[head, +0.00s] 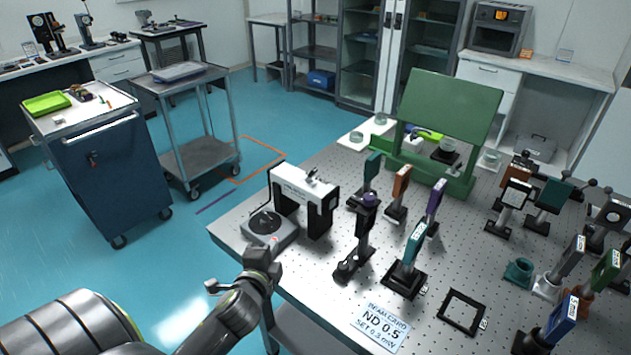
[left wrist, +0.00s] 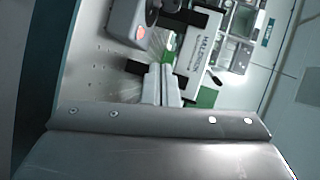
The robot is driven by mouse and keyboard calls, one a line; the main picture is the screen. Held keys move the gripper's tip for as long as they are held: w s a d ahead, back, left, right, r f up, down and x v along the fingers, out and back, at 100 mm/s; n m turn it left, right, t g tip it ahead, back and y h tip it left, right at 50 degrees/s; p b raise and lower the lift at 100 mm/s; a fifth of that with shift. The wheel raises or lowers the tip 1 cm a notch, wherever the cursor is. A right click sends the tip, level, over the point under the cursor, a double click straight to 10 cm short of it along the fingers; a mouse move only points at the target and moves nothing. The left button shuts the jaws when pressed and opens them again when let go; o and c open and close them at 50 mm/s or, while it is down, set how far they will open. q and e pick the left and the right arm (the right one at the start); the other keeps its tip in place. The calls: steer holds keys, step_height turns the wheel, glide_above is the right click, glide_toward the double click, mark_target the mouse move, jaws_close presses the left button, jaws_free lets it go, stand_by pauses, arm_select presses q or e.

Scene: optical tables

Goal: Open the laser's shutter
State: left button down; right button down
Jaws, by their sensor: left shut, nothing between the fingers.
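The laser (head: 305,195) is a white and black bridge-shaped housing at the near left of the optical table, with small parts on top. It also shows in the left wrist view (left wrist: 196,45), with lettering on its white face. I cannot make out the shutter or its state. A grey unit with a round dark disc (head: 268,228) sits at the laser's left foot. My left gripper (head: 264,256) is at the table's left edge, just in front of the grey unit. Its pale fingers (left wrist: 161,70) are together and empty, pointing toward the laser. My right gripper is out of view.
Several posts with optics stand right of the laser, including a teal plate (head: 415,245). A green panel (head: 450,105) stands behind.

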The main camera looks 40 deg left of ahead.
mark_target(316, 193)
arm_select(q)
steer(key=w+d+r+m+t+h, duration=0.2)
steer(key=w+r+m+t, duration=0.3)
steer(key=r+m, duration=0.3)
steer(key=w+m+h, duration=0.1)
steer(key=m, duration=0.1)
steer(key=shift+w+d+m+h, duration=0.2)
steer(key=shift+m+h, duration=0.1)
steer(key=shift+r, duration=0.1)
steer(key=w, duration=0.3)
steer(key=w+p, duration=0.1)
steer(key=w, duration=0.1)
steer(key=w+a+r+p, duration=0.1)
steer(key=w, duration=0.2)
steer(key=shift+w+a, duration=0.1)
steer(key=shift+w, duration=0.25)
steer(key=shift+w+r, duration=0.1)
steer(key=shift+w, duration=0.45)
